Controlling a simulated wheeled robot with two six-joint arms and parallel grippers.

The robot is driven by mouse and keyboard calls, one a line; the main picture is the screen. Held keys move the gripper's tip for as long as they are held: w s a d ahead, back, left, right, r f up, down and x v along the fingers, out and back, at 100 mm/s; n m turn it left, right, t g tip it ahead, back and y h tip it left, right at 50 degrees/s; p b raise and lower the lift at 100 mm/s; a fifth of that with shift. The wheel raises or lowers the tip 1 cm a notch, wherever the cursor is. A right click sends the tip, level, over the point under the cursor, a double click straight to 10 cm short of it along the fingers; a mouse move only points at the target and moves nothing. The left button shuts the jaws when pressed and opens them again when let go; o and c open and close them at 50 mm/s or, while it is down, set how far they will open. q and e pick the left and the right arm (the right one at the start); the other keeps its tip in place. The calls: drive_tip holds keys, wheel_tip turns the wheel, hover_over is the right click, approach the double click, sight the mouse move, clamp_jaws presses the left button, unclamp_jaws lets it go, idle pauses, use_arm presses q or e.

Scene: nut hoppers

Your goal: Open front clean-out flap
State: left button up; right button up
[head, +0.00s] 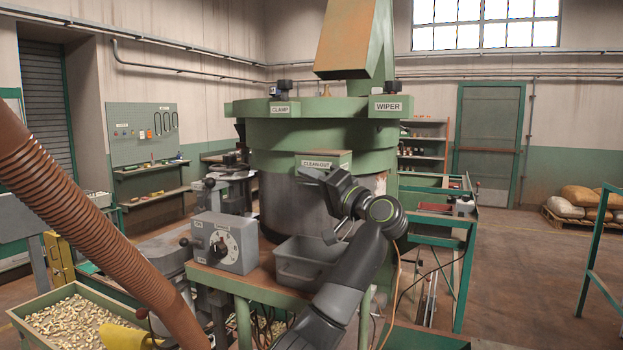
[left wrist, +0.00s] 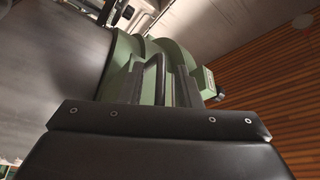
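The green clean-out flap (head: 323,158), with a white CLEAN-OUT label, juts from the front of the green hopper drum. It looks closed, but its lower part is hidden behind my gripper. My left gripper (head: 312,176) is right below and in front of the label. In the left wrist view, the dark fingers (left wrist: 160,85) stand apart with a dark curved bar, perhaps the flap's handle, between them. Green metal shows in the gaps, so the gripper looks open; contact with the bar cannot be told. My right gripper is not in view.
A grey tray (head: 304,262) sits below the drum. A grey control box with a dial (head: 224,242) stands left of it. A brown ribbed hose (head: 85,220) crosses the left side above a crate of nuts (head: 50,325). Labels CLAMP and WIPER mark the upper rim.

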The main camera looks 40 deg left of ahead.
use_arm(q)
clamp_jaws()
